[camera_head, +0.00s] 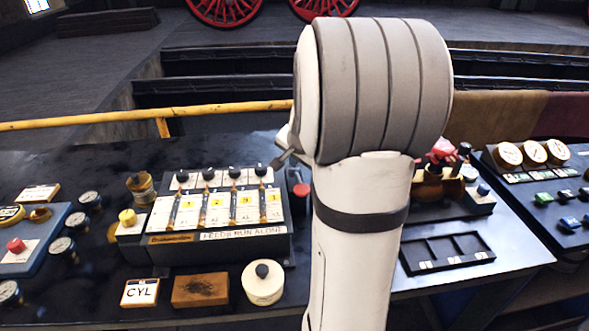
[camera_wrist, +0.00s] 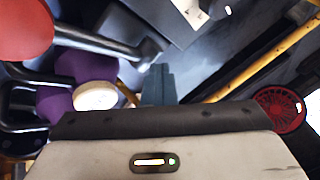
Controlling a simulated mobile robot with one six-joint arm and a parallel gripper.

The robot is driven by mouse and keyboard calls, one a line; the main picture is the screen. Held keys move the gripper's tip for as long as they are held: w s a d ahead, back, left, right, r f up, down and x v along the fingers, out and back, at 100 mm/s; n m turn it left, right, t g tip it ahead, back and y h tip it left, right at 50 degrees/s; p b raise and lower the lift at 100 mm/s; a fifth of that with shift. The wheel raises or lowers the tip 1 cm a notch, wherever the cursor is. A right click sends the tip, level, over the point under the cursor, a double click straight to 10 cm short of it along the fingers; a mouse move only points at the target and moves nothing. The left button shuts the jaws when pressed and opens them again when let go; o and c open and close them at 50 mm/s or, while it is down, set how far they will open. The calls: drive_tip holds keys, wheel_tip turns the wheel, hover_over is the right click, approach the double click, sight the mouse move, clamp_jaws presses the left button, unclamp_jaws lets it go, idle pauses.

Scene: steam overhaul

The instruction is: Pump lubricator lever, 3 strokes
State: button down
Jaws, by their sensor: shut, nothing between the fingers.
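The lubricator (camera_head: 218,222) is a box on the bench in the head view, with several numbered sight feeds and black knobs on top. A red-topped part (camera_head: 301,190) stands at its right end, partly behind my arm. In the wrist view a dark rod (camera_wrist: 105,42) with a red knob (camera_wrist: 22,30) runs in from the upper left; it looks like a lever, but I cannot tell for sure. My gripper (camera_wrist: 158,85) is shut and empty, its fingertips just below the rod's end. I cannot tell whether they touch it. In the head view my arm mostly hides the gripper.
A yellow rail (camera_head: 150,117) runs behind the bench. A CYL sign (camera_head: 140,292), a brown block (camera_head: 200,289) and a round white pot (camera_head: 263,283) stand in front of the lubricator. A black divided tray (camera_head: 447,253) lies right of my arm. Gauges (camera_head: 62,246) stand at left.

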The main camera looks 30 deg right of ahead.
drive_tip(key=shift+s+a+f+g, duration=0.2)
drive_tip(key=shift+s+f, duration=0.1)
drive_tip(key=shift+f, duration=0.35)
drive_tip(key=shift+s+a+f+g, duration=0.1)
drive_tip(key=shift+s+f+g, duration=0.15)
drive_tip(key=shift+f, duration=0.35)
drive_tip(key=shift+w+d+r+p, duration=0.1)
drive_tip(key=shift+w+r+p, duration=0.2)
drive_tip(key=shift+r+p, duration=0.25)
drive_tip(key=shift+r, duration=0.1)
drive_tip(key=shift+w+d+r+p, duration=0.15)
drive_tip(key=shift+w+r+p, duration=0.15)
drive_tip(key=shift+r+p, duration=0.45)
drive_tip(key=shift+w+d+r+p, duration=0.1)
drive_tip(key=shift+w+r+p, duration=0.15)
drive_tip(key=shift+r+p, duration=0.55)
drive_tip(key=shift+w+d+r+p, duration=0.15)
drive_tip(key=shift+w+r+p, duration=0.25)
drive_tip(key=shift+r, duration=0.65)
drive_tip(key=shift+r, duration=0.1)
